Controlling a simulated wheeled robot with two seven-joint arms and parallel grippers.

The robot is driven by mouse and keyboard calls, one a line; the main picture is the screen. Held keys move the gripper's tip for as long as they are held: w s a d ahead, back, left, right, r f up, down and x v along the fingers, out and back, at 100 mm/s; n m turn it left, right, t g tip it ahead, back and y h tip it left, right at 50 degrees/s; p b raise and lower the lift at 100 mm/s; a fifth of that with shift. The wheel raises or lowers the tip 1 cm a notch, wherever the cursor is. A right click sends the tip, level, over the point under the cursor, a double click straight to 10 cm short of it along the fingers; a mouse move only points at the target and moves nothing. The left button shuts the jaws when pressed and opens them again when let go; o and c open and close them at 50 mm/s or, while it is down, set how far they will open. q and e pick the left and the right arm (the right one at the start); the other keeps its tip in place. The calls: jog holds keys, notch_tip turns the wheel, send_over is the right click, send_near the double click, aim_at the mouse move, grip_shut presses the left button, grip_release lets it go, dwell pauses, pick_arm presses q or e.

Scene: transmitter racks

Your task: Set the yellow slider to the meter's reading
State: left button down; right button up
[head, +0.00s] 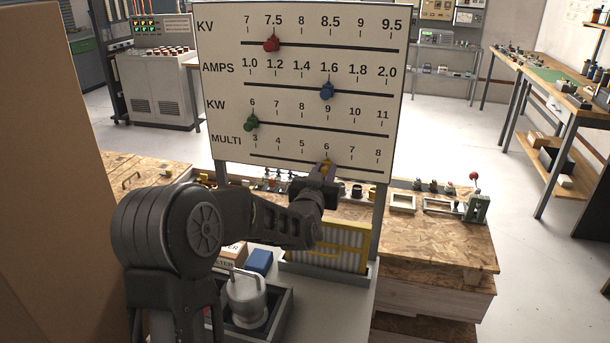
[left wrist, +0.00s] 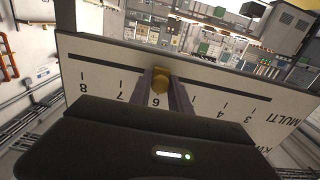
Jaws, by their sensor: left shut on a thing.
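A white slider board (head: 225,90) stands in front of me with rows marked KV, AMPS, KW and MULTI. The yellow slider (head: 326,169) sits on the lowest slot, the MULTI row, at about the 6 mark. My left gripper (head: 327,166) is shut on it, with one finger on each side. In the left wrist view the board appears upside down, and the yellow slider (left wrist: 160,78) shows between the fingers, near the 6. A meter with a readable value is not visible. My right gripper is not in view.
The red slider (head: 272,44) is near 7.5, the blue slider (head: 327,90) near 1.6 and the green slider (head: 251,122) near 6. A yellow-framed filter (head: 343,247) and a tray with a grey canister (head: 248,300) are below the board.

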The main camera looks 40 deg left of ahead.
pick_arm(q)
jog(key=w+d, duration=0.1)
jog(key=d, duration=0.3)
jog(key=w+d, duration=0.1)
jog(key=d, duration=0.3)
jog(key=w+d, duration=0.2)
jog(key=d, duration=0.2)
jog(key=shift+w+d+b, duration=0.1)
jog(key=shift+d+b, duration=0.05)
jog(key=shift+b, duration=0.2)
jog(key=c, duration=1.3)
grip_release()
jog(key=shift+d, duration=0.15)
jog(key=shift+o, duration=0.2)
jog(key=shift+s, duration=0.2)
jog(key=b, duration=0.2)
send_near(378, 171)
jog(key=shift+v, duration=0.8)
jog(key=shift+d, duration=0.1)
